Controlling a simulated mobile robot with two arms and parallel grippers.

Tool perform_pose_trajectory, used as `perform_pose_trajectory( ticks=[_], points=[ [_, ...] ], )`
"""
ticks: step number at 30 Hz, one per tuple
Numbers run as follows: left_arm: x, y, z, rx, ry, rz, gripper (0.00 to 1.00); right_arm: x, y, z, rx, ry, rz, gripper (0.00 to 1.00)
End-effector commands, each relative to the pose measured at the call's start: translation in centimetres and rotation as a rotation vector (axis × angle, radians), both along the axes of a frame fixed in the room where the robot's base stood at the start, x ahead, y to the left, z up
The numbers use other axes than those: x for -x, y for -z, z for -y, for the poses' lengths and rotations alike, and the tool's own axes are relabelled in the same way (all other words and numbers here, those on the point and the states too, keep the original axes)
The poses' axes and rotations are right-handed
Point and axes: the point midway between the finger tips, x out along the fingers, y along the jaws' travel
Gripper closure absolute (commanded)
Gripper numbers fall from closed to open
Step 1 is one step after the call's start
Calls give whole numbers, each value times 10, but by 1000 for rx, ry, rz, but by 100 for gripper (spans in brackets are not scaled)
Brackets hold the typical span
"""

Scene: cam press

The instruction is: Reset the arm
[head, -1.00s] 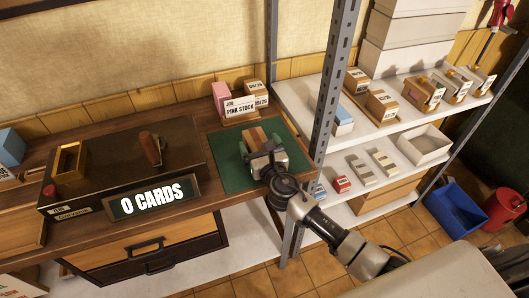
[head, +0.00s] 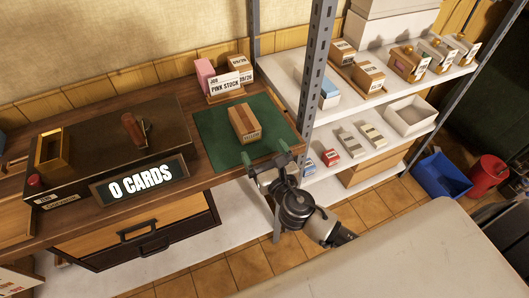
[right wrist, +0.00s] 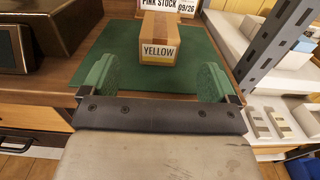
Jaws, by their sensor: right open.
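My right gripper (head: 267,166) is open and empty at the front edge of the green mat (head: 214,150). In the right wrist view its two green fingertips (right wrist: 154,80) stand apart. A brown block (head: 244,123) lies on the mat beyond the fingers, not touched by them. In the right wrist view this block (right wrist: 158,38) bears a label reading YELLOW. The dark press box (head: 90,155) has a red-brown lever (head: 133,131), a brass frame (head: 52,150) and a display (head: 139,181) reading 0 CARDS. My left gripper is not in view.
A PINK STOCK holder (head: 226,86) stands behind the mat. A grey metal post (head: 315,80) rises at the bench's right end. White shelves (head: 395,98) with labelled blocks and boxes stand right of it. A blue bin (head: 440,177) and red bucket (head: 487,176) are on the floor.

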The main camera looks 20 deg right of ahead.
Motion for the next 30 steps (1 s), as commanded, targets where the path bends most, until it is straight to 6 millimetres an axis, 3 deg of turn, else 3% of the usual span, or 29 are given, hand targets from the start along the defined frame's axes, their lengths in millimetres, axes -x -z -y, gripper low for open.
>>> perform_pose_trajectory(
  ticks=[11, 14, 17, 21, 24, 30],
  points=[
    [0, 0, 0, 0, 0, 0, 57, 0, 0, 1, -12, 5, -1, 11],
    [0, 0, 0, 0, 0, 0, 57, 5, 0, 7, -145, 56, -31, 11],
    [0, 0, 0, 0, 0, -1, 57, 19, 4, 24, -479, 193, -97, 11],
    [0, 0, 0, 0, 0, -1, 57, 62, 25, 50, -1166, 531, -211, 11],
    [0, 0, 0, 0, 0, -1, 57, 96, 39, 57, -1563, 780, -253, 11],
    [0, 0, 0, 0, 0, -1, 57, 148, 53, 53, -2026, 1172, -272, 11]
  ],
)
